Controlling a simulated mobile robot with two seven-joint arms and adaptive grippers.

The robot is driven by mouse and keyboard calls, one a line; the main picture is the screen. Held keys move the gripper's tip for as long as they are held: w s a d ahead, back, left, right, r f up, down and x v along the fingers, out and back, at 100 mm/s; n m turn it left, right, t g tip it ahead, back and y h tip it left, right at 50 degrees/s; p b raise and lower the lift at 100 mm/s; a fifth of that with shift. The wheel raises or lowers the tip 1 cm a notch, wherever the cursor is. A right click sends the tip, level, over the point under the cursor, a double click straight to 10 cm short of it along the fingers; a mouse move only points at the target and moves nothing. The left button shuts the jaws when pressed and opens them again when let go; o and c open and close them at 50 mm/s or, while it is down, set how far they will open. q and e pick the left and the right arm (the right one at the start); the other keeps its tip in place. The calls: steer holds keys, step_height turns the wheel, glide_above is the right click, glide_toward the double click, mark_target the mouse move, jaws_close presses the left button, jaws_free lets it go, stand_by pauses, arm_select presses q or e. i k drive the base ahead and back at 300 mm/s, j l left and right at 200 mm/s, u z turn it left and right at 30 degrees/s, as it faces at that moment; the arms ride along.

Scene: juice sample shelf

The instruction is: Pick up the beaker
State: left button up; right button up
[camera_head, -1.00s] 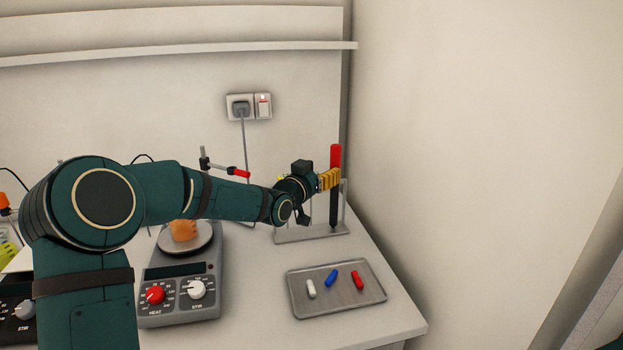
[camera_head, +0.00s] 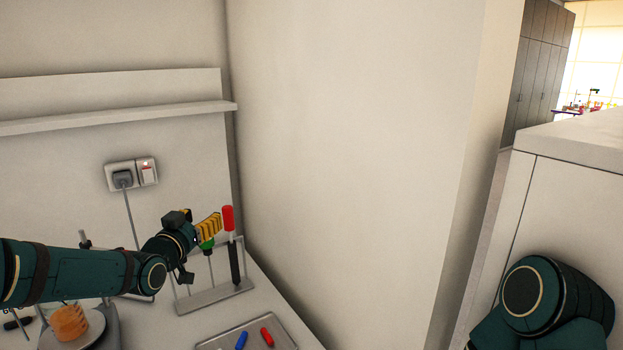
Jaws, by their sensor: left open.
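My right gripper is out of view; only part of my right arm shows at the lower right.
The grey tool stand (camera_head: 215,298) is near the wall corner. A metal tray (camera_head: 215,343) with a blue and a red piece lies in front of it. A wall socket (camera_head: 130,174) and shelf (camera_head: 120,117) are behind. A white cabinet (camera_head: 575,190) stands at right.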

mark_target(67, 321)
steer(key=k, duration=1)
